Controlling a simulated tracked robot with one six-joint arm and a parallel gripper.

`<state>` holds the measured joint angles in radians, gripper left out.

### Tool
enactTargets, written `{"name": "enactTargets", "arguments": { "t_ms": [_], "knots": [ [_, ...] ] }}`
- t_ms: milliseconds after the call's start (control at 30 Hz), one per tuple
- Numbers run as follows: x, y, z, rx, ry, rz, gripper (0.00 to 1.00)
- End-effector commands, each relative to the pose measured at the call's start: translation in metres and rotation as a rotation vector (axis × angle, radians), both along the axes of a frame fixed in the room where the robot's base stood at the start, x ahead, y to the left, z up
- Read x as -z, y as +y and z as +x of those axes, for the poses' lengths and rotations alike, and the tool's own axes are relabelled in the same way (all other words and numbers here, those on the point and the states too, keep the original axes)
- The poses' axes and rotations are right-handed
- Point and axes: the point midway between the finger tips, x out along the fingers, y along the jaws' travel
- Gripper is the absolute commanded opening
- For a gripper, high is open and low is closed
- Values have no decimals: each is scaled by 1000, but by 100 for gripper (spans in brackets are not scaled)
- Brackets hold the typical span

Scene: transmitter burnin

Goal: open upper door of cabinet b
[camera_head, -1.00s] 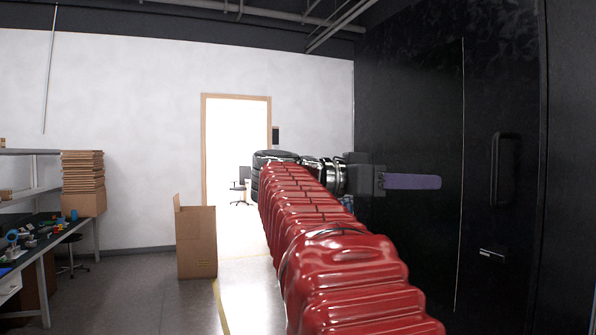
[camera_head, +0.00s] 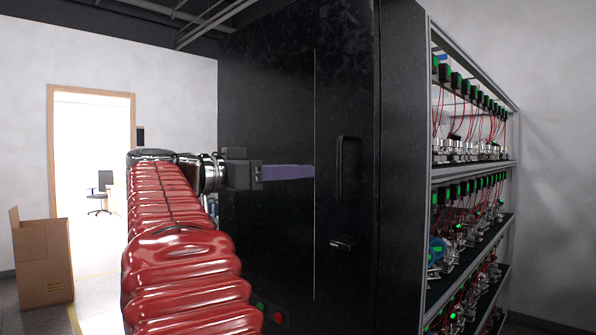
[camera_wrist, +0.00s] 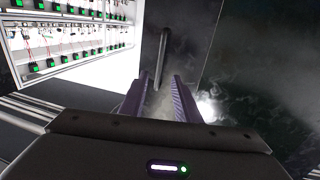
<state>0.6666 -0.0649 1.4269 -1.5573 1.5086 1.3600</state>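A tall black cabinet (camera_head: 265,95) fills the middle of the head view; no letter on it is readable. Its upper door panel has an upright dark handle (camera_head: 348,168), and a small latch (camera_head: 342,243) sits below. The panel looks closed. My gripper (camera_head: 312,172), with purple fingers, is left of the handle at about its height in the head view. In the wrist view, the fingers of my gripper (camera_wrist: 158,82) are apart with nothing between them. The handle (camera_wrist: 162,58) shows just beyond the fingertips, apart from them as far as I can tell.
A rack (camera_head: 430,200) of devices with green lights and red wires is right of the cabinet; it also shows in the wrist view (camera_wrist: 65,45). A cardboard box (camera_head: 43,262) stands at left near a bright doorway (camera_head: 92,150). Red and green buttons (camera_head: 270,312) sit low on the cabinet.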

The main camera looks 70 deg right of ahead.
Motion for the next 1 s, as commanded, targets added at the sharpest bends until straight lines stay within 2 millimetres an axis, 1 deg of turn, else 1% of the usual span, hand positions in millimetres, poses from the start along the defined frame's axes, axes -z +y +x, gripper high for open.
{"name": "enactTargets", "arguments": {
  "t_ms": [100,600,800,1000],
  "knots": [
    [0,-12,-10,3,0,0,29],
    [0,-65,-45,3,1,1,29],
    [0,-77,-53,1,1,-1,29],
    [0,-79,-54,-1,1,-1,29]
  ]
}}
